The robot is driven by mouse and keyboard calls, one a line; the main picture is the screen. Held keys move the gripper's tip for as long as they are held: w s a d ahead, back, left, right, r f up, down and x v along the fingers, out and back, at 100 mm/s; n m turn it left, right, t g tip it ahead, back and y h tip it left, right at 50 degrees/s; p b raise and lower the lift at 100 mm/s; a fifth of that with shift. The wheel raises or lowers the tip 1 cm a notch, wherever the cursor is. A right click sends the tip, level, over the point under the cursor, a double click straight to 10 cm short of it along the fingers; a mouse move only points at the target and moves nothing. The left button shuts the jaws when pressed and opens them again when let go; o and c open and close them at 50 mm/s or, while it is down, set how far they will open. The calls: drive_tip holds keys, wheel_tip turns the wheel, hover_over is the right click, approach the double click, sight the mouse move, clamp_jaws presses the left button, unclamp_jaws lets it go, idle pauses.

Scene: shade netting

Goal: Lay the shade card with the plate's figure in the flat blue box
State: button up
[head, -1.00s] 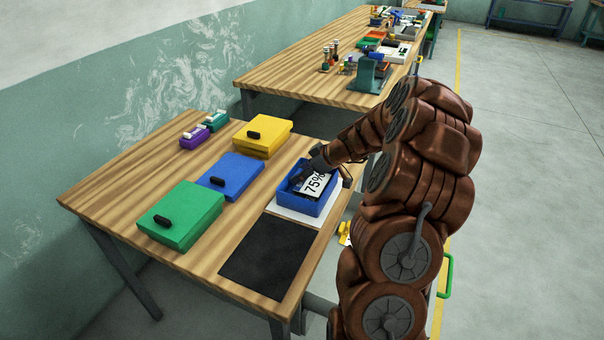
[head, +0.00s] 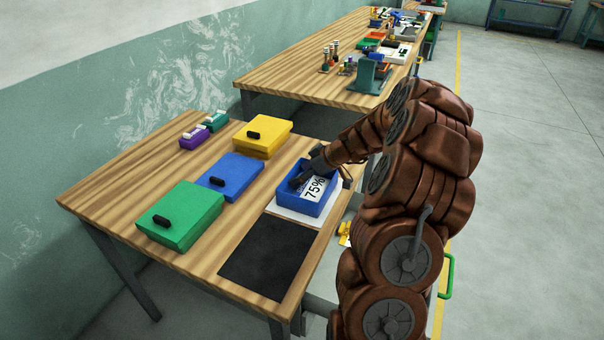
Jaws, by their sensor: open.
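The open blue box (head: 312,208) stands on a white sheet near the right edge of the near table. A white shade card (head: 318,190) marked "75%" lies inside it, slightly tilted in the picture. My gripper (head: 298,182) is open and reaches down into the box beside the card's left part. Its fingers cover some of the box's inside. I cannot tell whether a finger touches the card. The plate's figure is not readable in this view.
A flat blue lidded box (head: 230,176), a green one (head: 180,214) and a yellow one (head: 263,138) stand to the left. A black mat (head: 268,257) lies in front. Small purple (head: 194,138) and teal (head: 215,122) items are at the back.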

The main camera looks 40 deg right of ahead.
drive_tip(key=shift+r+p, duration=0.85)
drive_tip(key=shift+p, duration=0.55)
drive_tip(key=b+v, duration=0.4)
drive_tip(key=v, duration=0.8)
drive_tip(key=s+a+r+m+g, duration=0.1)
drive_tip(key=s+a+g, duration=0.3)
drive_tip(key=a, duration=0.9)
drive_tip(key=s+a+g, duration=0.2)
drive_tip(key=s+a, duration=0.3)
drive_tip(key=a, duration=0.7)
drive_tip(key=s+a+f+m+g+h, duration=0.1)
drive_tip(key=s+a+m+h, duration=0.1)
drive_tip(key=s, duration=0.9)
drive_tip(key=s+a+f+m+g+h, duration=0.1)
drive_tip(key=s+a+m+g+h, duration=0.1)
drive_tip(key=s, duration=0.9)
drive_tip(key=shift+s+a+f+m+g, duration=0.3)
drive_tip(key=shift+a+f+m, duration=0.1)
drive_tip(key=shift+a+m, duration=0.2)
